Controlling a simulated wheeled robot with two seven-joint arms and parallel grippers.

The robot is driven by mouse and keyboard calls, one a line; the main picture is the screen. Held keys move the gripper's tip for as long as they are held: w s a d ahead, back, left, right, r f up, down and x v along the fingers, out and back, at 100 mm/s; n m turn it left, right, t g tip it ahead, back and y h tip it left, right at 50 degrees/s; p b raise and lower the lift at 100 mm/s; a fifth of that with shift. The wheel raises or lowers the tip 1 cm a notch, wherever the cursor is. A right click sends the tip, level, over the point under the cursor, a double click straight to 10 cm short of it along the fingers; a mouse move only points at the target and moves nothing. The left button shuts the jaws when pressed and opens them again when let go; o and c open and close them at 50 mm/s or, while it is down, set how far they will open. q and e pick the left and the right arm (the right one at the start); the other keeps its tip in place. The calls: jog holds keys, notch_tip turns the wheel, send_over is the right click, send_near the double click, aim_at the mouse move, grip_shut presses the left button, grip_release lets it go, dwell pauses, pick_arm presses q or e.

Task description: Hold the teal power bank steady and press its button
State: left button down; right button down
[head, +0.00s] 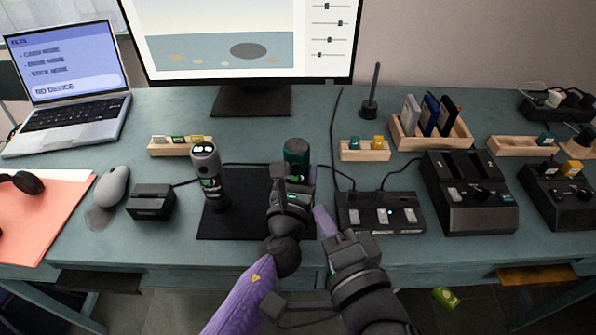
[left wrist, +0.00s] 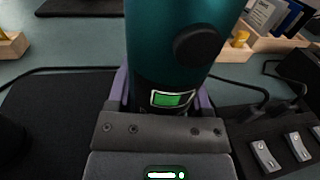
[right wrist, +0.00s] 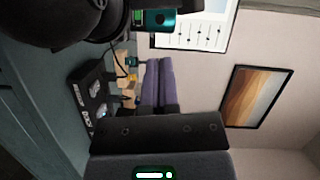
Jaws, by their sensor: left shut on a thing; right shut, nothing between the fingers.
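The teal power bank (head: 296,150) stands upright over the black mat in the head view. My left gripper (head: 297,174) is shut around its lower part. In the left wrist view the teal power bank (left wrist: 150,45) shows a round black button (left wrist: 198,46) above a lit green display (left wrist: 172,98). My right gripper (head: 322,218) is shut and empty, to the right of the left gripper and apart from the power bank. In the right wrist view its purple fingers (right wrist: 158,82) are together, and part of the teal power bank (right wrist: 180,22) shows at the top.
A dark grey cylinder (head: 208,175) stands left on the black mat (head: 235,222). A black device with several buttons (head: 380,212) lies right of my grippers. Wooden trays (head: 365,152), a monitor (head: 250,45), a laptop (head: 70,95) and a mouse (head: 112,185) surround the area.

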notch_tip(320, 180, up, 7)
jog(key=s+d+n+t+y, duration=0.15)
jog(key=n+t, duration=0.45)
jog(key=n, duration=1.1)
jog(key=a+f+n+g+y, duration=0.2)
jog(key=f+n+g+y, duration=0.1)
jog(key=n, duration=1.1)
jog(key=a+f+n+g+y, duration=0.2)
jog(key=f+n+g+y, duration=0.2)
jog(key=n, duration=1)
jog(key=shift+s+a+f+n+g, duration=0.15)
jog(key=shift+a+f+n+g, duration=0.15)
jog(key=shift+f, duration=0.1)
